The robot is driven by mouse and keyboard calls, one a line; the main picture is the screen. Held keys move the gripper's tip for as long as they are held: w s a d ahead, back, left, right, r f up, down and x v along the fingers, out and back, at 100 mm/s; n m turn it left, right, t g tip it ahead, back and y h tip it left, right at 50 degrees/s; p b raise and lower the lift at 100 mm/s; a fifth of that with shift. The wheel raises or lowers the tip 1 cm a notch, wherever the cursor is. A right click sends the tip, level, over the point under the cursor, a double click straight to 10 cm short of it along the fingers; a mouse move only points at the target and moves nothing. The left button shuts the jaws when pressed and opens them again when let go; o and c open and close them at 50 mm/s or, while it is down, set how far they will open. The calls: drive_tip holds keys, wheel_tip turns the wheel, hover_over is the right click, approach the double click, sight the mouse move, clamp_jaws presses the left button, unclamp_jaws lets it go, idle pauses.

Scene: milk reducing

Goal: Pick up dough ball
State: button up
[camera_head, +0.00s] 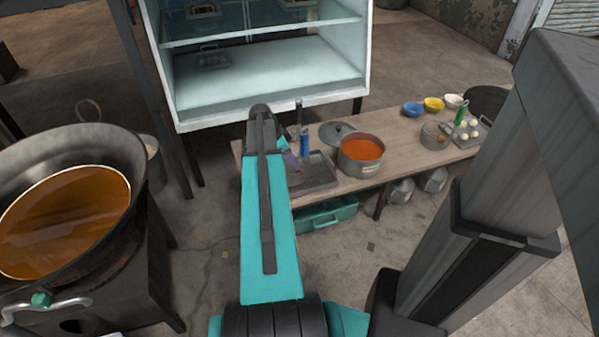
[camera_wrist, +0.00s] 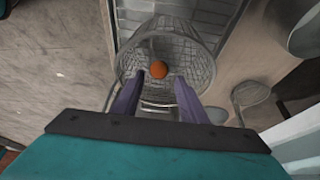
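A small orange-brown ball (camera_wrist: 158,69), which looks like the dough ball, lies in a round wire-mesh basket (camera_wrist: 197,62) in the wrist view. My gripper (camera_wrist: 158,80) points into the basket; its two purple fingers are apart, one to each side of the ball, with visible gaps. Nothing is held. In the head view my gripper (camera_head: 290,160) is over the left end of the low wooden table, mostly hidden by my arm; I cannot make out the basket and ball there. Pale balls (camera_head: 472,123) sit on a tray (camera_head: 466,141) at the table's right.
The wooden table (camera_head: 400,150) carries a metal tray (camera_head: 318,180), a pot of orange liquid (camera_head: 362,152), a lid (camera_head: 338,132) and several small bowls (camera_head: 433,104). A glass-shelved cabinet (camera_head: 270,75) stands behind. A large pan of brown liquid (camera_head: 65,220) is at left.

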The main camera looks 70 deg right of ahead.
drive_tip(key=shift+f, duration=0.1)
drive_tip(key=shift+b+x, duration=0.9)
drive_tip(key=shift+x, duration=1.75)
drive_tip(key=c, duration=0.5)
